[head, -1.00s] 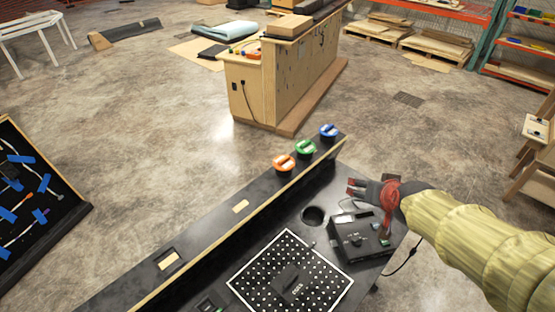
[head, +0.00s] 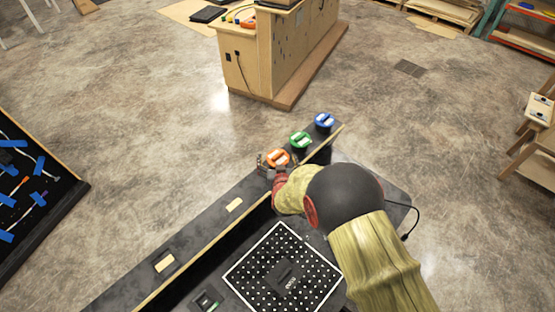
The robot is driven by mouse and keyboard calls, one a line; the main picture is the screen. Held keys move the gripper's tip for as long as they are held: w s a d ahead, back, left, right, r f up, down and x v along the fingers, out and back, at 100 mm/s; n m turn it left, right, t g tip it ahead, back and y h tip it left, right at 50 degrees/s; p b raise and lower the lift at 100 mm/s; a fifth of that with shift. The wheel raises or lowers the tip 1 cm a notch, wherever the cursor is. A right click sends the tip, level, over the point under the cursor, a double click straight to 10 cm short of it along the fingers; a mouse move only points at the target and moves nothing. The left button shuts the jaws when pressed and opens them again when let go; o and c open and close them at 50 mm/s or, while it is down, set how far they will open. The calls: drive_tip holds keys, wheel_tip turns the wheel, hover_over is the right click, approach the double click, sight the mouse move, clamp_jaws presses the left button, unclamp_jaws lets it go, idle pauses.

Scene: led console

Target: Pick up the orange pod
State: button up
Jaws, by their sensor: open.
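The orange pod (head: 277,157) is a round orange-topped piece with a pale bar across it. It sits on the dark ledge of the console, nearest me in a row with a green pod (head: 300,140) and a blue pod (head: 324,121). My gripper (head: 270,163) is at the orange pod, with its fingers beside the pod's near left side. The gripper is open. I cannot tell whether a finger touches the pod, and my arm hides part of the wrist and the pod's lower side.
The console ledge (head: 203,232) runs diagonally, with a raised wooden edge. A white-dotted black panel (head: 256,264) lies below it. My arm covers the console's right part. A wooden cabinet (head: 262,66) stands beyond open floor, and a tilted board with blue tape (head: 38,200) is at left.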

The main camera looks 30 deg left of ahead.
sight(276, 151)
drive_tip(key=shift+x, duration=3.1)
drive_tip(key=shift+d+f, duration=0.1)
drive_tip(key=shift+c, duration=0.4)
drive_tip(key=c, duration=1.4)
drive_tip(key=shift+c, duration=0.2)
